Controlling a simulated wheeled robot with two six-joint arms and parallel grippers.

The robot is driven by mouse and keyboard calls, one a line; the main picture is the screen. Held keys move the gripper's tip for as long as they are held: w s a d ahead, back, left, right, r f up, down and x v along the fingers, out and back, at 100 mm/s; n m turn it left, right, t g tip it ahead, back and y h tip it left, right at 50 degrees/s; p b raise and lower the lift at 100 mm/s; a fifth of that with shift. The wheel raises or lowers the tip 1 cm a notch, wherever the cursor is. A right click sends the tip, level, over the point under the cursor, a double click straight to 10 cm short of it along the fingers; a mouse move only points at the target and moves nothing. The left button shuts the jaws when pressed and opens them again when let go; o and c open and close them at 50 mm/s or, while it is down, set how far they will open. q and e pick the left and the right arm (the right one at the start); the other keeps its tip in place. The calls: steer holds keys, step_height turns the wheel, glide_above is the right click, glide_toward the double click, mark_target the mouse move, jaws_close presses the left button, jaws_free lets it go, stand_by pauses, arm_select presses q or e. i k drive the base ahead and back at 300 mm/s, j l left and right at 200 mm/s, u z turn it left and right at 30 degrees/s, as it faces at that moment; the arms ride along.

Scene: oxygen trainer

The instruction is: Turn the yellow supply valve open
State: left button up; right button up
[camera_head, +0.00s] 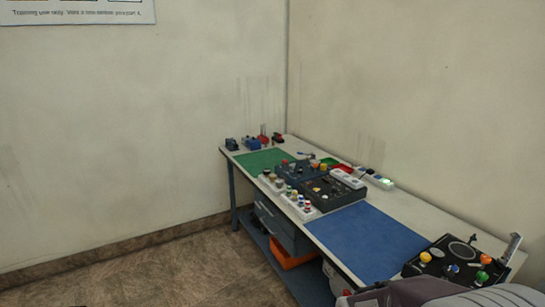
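A black trainer panel (440,268) sits at the near right end of the long bench. A yellow-orange knob (425,257) stands on its left part, and it looks like the yellow supply valve. How far it is turned is too small to tell. An orange knob (485,259) and a green knob (482,276) are on the panel's right part. Neither of my grippers can be made out in this view.
The long bench (409,222) runs along the right wall. A bare blue mat (358,240) lies left of the panel. Dark control boxes (335,192), small bottles and a green mat (265,160) are farther back. The floor (190,275) left of the bench is clear.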

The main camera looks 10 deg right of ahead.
mark_target(425, 257)
steer(key=z, duration=1.8)
